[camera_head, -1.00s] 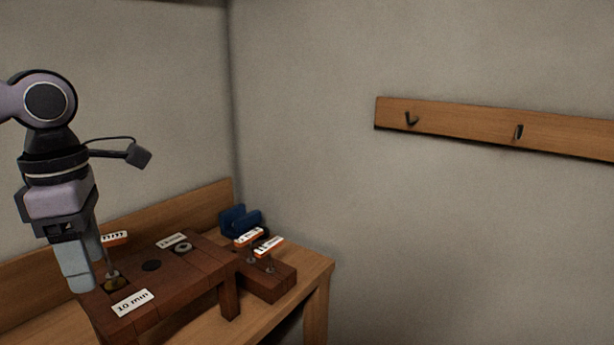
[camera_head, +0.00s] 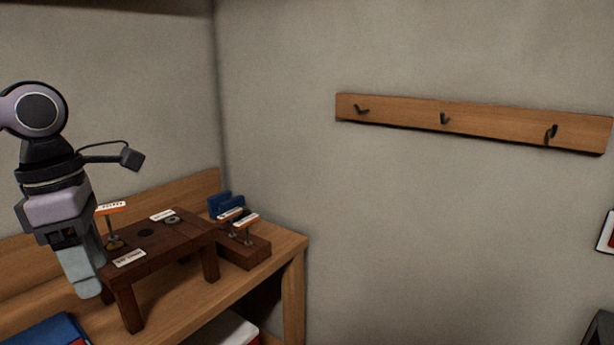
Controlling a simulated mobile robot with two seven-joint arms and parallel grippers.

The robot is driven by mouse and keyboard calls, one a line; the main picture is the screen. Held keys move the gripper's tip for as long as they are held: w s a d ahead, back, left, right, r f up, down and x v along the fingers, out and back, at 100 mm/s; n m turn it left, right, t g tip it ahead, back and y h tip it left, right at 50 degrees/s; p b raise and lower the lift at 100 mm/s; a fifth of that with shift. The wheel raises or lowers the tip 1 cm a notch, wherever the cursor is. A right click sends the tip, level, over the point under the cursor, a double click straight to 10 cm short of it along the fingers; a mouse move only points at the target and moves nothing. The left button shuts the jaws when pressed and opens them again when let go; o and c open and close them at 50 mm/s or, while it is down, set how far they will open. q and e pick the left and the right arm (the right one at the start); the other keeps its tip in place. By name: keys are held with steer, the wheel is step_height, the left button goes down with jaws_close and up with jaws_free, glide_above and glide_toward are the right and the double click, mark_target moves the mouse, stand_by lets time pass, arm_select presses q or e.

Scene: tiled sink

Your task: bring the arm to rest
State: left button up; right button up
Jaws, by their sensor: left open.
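My left arm comes in from the left edge, and my left gripper (camera_head: 84,276) hangs pointing down. It is open, with nothing seen between its fingers. It is in front of the left end of a small dark wooden stand (camera_head: 190,237), which has labels and round holes on top. My right gripper is not in view.
The stand is on a wooden bench (camera_head: 262,270). A low brown block (camera_head: 246,252) with small signs and a blue object (camera_head: 222,203) are at its right. A blue item (camera_head: 45,331) lies at lower left. A hook rail (camera_head: 470,123) is on the wall; space before it is clear.

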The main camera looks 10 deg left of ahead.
arm_select(q)
step_height(320, 180, down, 24)
steer(key=w+a+n+t+h, duration=0.2)
steer(key=n+t+h, duration=0.5)
steer(key=n+t, duration=1.3)
steer(key=s+d+f+n+g+y, duration=0.3)
steer(key=f+n, duration=0.4)
steer(key=n, duration=0.3)
steer(key=s+d+f+n+g+y, duration=0.3)
steer(key=s+d+f+n+g, duration=0.2)
steer(key=f+n, duration=0.3)
steer(key=n, duration=0.3)
steer(key=shift+s+d+f, duration=0.15)
steer(key=shift+d, duration=0.15)
steer(key=s+d+f+n, duration=0.1)
steer(key=d, duration=0.1)
steer(key=s+d+f+n+g, duration=0.1)
steer(key=d, duration=0.1)
steer(key=s+d+n, duration=0.1)
steer(key=d, duration=0.1)
steer(key=shift+f+g, duration=0.4)
steer(key=shift+c, duration=1.6)
steer(key=shift+a, duration=0.15)
